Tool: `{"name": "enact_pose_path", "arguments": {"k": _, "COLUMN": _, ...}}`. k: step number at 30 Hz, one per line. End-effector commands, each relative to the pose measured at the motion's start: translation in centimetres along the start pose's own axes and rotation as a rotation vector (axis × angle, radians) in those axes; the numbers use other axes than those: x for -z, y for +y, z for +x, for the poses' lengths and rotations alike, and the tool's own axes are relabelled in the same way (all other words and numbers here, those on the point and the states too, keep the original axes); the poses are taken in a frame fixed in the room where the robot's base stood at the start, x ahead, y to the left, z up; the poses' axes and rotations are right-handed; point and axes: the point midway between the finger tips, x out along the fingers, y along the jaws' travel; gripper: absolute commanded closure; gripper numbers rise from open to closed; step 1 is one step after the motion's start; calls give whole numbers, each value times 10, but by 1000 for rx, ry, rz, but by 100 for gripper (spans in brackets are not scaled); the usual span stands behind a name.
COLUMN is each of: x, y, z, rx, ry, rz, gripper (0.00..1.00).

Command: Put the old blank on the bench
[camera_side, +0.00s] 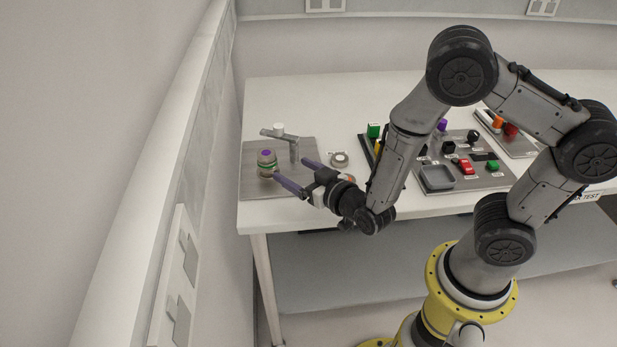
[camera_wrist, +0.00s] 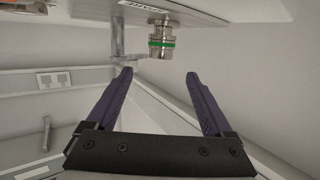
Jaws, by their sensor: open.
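A metal cylinder (camera_side: 267,165) with a green band and a purple top stands upright on a grey plate (camera_side: 258,189) at the left end of the bench (camera_side: 300,105). Its banded metal body (camera_wrist: 161,44) also shows in the wrist view, ahead of the fingers. I cannot tell for certain which part is the old blank. My gripper (camera_side: 290,169) is open, its two purple fingers pointing towards the cylinder from the right. In the wrist view my gripper (camera_wrist: 160,74) is empty, and the cylinder lies beyond the fingertips.
A grey post with a side arm (camera_side: 293,146) stands behind the cylinder, close to the fingers. A small round piece (camera_side: 339,159) lies on the bench to the right. A grey panel with a square tray (camera_side: 437,177) and several coloured parts is farther right. The back left bench is clear.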

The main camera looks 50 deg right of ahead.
Motion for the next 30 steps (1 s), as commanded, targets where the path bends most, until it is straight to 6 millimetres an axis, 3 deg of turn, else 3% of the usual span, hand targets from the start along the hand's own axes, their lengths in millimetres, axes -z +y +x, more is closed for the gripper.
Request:
{"name": "enact_pose_path", "arguments": {"k": 3, "x": 0, "y": -1, "z": -22, "rx": 4, "ry": 1, "rz": 0, "gripper": 14}}
{"name": "enact_pose_path", "arguments": {"k": 7, "x": 0, "y": -1, "z": -36, "rx": 3, "ry": 0, "rz": 0, "gripper": 14}}
{"name": "enact_pose_path", "arguments": {"k": 17, "x": 4, "y": -2, "z": -42, "rx": 9, "ry": -22, "rz": 18, "gripper": 14}}
{"name": "enact_pose_path", "arguments": {"k": 24, "x": 39, "y": -24, "z": -38, "rx": 113, "ry": -206, "rz": 120, "gripper": 14}}
{"name": "enact_pose_path", "arguments": {"k": 30, "x": 75, "y": -30, "z": -67, "rx": 224, "ry": -391, "rz": 131, "gripper": 14}}
